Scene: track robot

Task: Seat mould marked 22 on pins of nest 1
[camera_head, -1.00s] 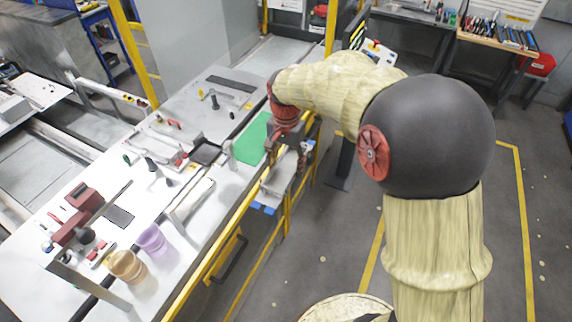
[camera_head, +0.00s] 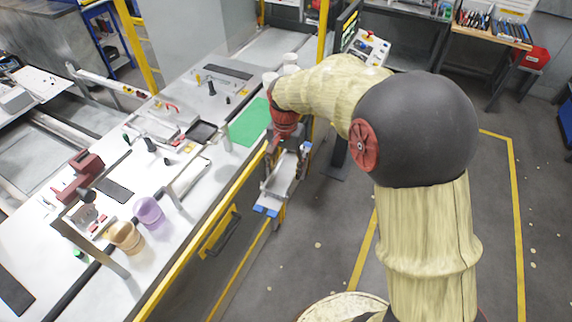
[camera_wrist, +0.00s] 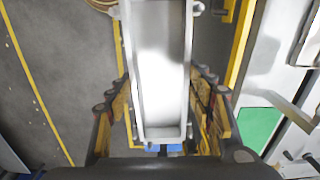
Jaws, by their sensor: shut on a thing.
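A long, shallow light-grey metal mould (camera_wrist: 162,70) is gripped by my gripper (camera_wrist: 161,108), its hinged fingers on both long sides. In the head view the mould (camera_head: 281,178) hangs beyond the table's yellow front edge, above the floor. My gripper (camera_head: 276,150) is at its upper end there, partly hidden by the wrist. Blue parts (camera_head: 266,210) show at the mould's near end; I cannot tell what they belong to. No number 22 is readable on the mould. No nest 1 or its pins can be made out.
The long white table (camera_head: 190,200) carries a green mat (camera_head: 250,122), a black tray (camera_head: 201,132), a purple cup (camera_head: 149,212), a tan cup (camera_head: 126,237), a red vice (camera_head: 80,175) and metal brackets. The yellow rail (camera_head: 208,232) edges it. Open floor lies to the right.

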